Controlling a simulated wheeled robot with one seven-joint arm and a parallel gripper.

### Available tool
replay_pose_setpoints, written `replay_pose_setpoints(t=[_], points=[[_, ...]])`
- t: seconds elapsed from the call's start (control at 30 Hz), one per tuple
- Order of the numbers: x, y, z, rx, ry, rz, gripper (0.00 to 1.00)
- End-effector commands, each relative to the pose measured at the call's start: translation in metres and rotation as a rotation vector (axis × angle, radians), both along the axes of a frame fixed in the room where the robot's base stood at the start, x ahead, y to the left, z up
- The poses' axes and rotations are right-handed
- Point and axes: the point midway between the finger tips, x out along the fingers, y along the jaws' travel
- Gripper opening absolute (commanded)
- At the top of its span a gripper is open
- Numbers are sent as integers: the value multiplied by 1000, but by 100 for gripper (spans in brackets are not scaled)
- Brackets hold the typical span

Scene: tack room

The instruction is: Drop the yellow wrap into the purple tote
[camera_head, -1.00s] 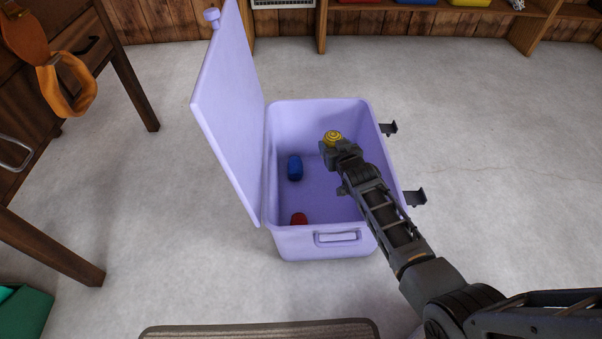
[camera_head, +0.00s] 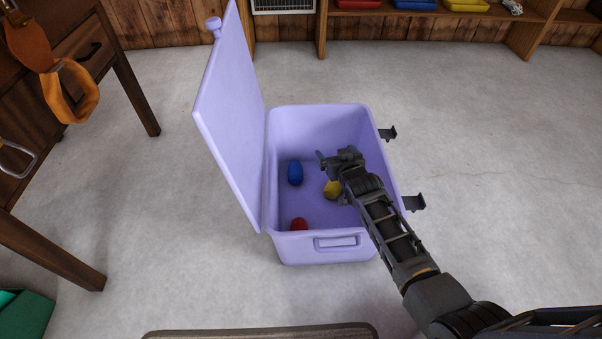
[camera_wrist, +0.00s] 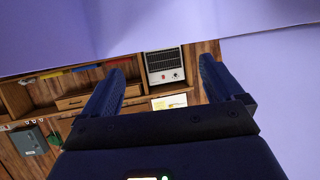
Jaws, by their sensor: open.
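The purple tote (camera_head: 318,111) stands on the floor with its lid (camera_head: 230,115) open to the left. The yellow wrap (camera_head: 332,190) is inside the tote, below my gripper and partly hidden by my arm. It looks to be at or near the tote floor. A blue wrap (camera_head: 295,173) and a red wrap (camera_head: 299,224) also lie in the tote. My gripper (camera_head: 331,158) is open and empty over the tote. In the wrist view its two fingers (camera_wrist: 165,85) stand apart with nothing between them, and purple surfaces fill the top and right.
A dark wooden table (camera_head: 120,65) with hanging orange straps (camera_head: 70,95) stands at the left. A mat (camera_head: 260,331) lies in front. A green box (camera_head: 22,315) is at lower left. Wooden shelving (camera_head: 420,25) and a heater (camera_wrist: 165,67) are at the back. The floor at right is clear.

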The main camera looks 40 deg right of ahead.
Motion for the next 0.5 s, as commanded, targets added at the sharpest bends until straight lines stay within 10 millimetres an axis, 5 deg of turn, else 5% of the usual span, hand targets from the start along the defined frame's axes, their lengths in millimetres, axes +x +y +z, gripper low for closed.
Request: replay_pose_setpoints(t=[0.23, 0.5], points=[[-35, 17, 19, 0, 1, 1, 94], [-49, 23, 24, -1, 0, 0, 94]])
